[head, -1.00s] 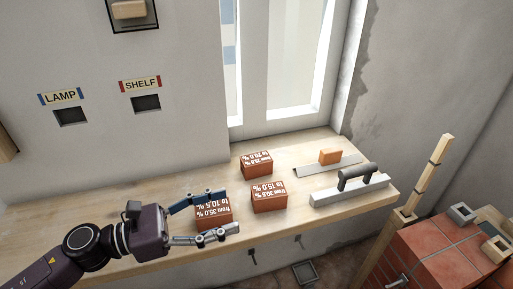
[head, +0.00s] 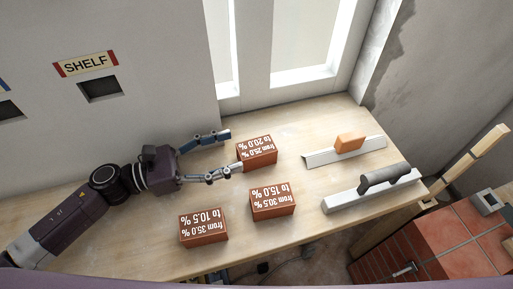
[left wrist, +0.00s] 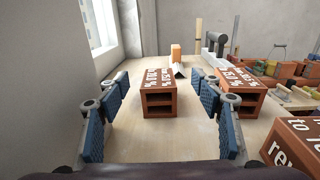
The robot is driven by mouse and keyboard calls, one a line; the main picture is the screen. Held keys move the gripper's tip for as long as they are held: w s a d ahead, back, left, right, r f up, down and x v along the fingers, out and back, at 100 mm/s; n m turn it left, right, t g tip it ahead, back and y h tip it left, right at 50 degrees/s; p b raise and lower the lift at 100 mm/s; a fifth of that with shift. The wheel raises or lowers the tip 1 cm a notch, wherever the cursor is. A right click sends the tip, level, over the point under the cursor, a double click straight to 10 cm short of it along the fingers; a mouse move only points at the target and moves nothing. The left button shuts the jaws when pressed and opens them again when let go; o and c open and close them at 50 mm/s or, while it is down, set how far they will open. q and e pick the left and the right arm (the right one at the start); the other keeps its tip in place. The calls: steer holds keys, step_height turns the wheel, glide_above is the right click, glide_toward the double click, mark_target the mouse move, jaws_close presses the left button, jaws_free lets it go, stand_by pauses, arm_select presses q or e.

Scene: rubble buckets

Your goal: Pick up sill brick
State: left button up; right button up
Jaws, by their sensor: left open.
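Three red-brown bricks with white printing lie on the wooden sill. The back brick (head: 257,150), marked 25.0 % to 20.0 %, is nearest the window. The middle brick (head: 272,202) and the front-left brick (head: 203,228) lie nearer the front edge. My left gripper (head: 231,152) is open and empty, low over the sill, with its fingertips at the left end of the back brick. In the left wrist view, this brick (left wrist: 159,98) stands straight ahead, between the blue finger pads in the picture. I cannot tell which brick the task calls the sill brick. My right gripper is not in view.
The wall and window stand behind. Red blocks (head: 455,245) stand beyond the sill's right end. Bare wood (head: 130,225) lies at left.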

mark_target(256, 146)
arm_select(q)
steer(key=shift+w+f, duration=0.1)
steer(key=shift+f, duration=0.7)
steer(key=shift+p+x, duration=0.5)
steer(key=shift+x, duration=0.35)
steer(key=p+x, duration=0.2)
steer(key=x, duration=0.3)
steer(key=shift+w, duration=0.1)
steer(key=shift+w+d+f+p, duration=0.15)
steer(key=shift+d+f+p, duration=0.05)
steer(key=shift+d+p, duration=0.2)
steer(key=c, duration=1.4)
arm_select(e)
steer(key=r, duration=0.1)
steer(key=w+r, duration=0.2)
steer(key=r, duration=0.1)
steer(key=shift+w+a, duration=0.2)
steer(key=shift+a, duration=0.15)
